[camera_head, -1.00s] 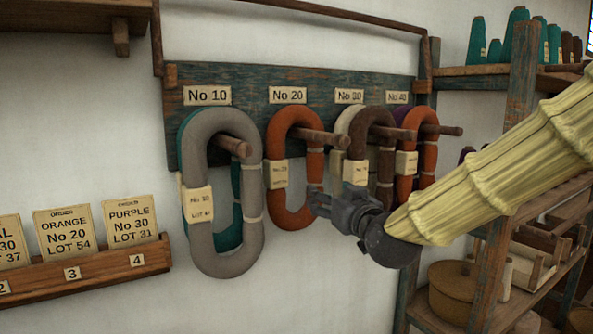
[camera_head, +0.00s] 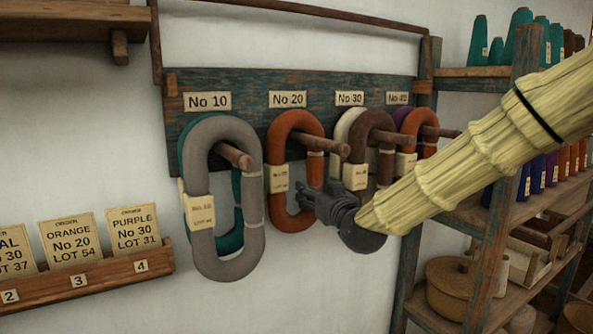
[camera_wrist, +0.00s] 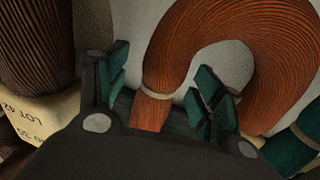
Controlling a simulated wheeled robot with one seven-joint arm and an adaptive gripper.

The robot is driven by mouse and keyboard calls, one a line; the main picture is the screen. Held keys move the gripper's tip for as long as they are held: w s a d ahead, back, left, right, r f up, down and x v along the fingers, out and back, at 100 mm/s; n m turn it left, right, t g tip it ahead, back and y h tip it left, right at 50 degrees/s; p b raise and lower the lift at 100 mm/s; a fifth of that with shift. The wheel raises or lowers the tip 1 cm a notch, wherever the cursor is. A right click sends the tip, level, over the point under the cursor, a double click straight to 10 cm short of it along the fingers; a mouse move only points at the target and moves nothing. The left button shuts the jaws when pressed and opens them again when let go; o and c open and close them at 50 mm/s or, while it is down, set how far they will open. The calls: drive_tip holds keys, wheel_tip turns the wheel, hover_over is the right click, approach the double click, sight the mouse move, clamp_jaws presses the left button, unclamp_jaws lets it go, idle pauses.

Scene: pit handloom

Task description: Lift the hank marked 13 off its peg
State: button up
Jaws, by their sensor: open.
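I cannot read a 13 on any hank. An orange hank (camera_head: 281,218) with a tag (camera_head: 279,179) hangs on the peg (camera_head: 330,146) under the No 20 plate. My gripper (camera_head: 312,198) is open in front of its lower right side. In the wrist view, the orange hank (camera_wrist: 152,110) shows, with a pale tie, and one strand appears between the open fingers (camera_wrist: 160,78). Whether they touch it I cannot tell. A grey hank (camera_head: 254,240) hangs in front of a teal one (camera_head: 231,242) under No 10; the lot number on its tag is blurred.
Order cards (camera_head: 69,240) stand at lower left. A shelf post (camera_head: 505,180) rises at right.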

sight(319, 167)
drive_tip(key=shift+w+a, duration=0.25)
drive_tip(key=shift+w, duration=0.3)
drive_tip(key=c, duration=1.2)
drive_tip(key=shift+s+r+b, duration=0.1)
drive_tip(key=shift+b, duration=0.2)
drive_tip(key=shift+s+d+r+b, duration=0.1)
drive_tip(key=shift+r+b, duration=0.1)
drive_tip(key=shift+b, duration=0.15)
wheel_tip(319, 167, up, 6)
drive_tip(key=shift+b, duration=1.05)
drive_tip(key=d+v, duration=0.1)
drive_tip(key=v, duration=0.8)
drive_tip(key=w+d+v, duration=0.1)
drive_tip(key=d+v, duration=0.1)
drive_tip(key=v, duration=0.8)
drive_tip(key=shift+d+b, duration=0.35)
drive_tip(key=shift+b, duration=0.1)
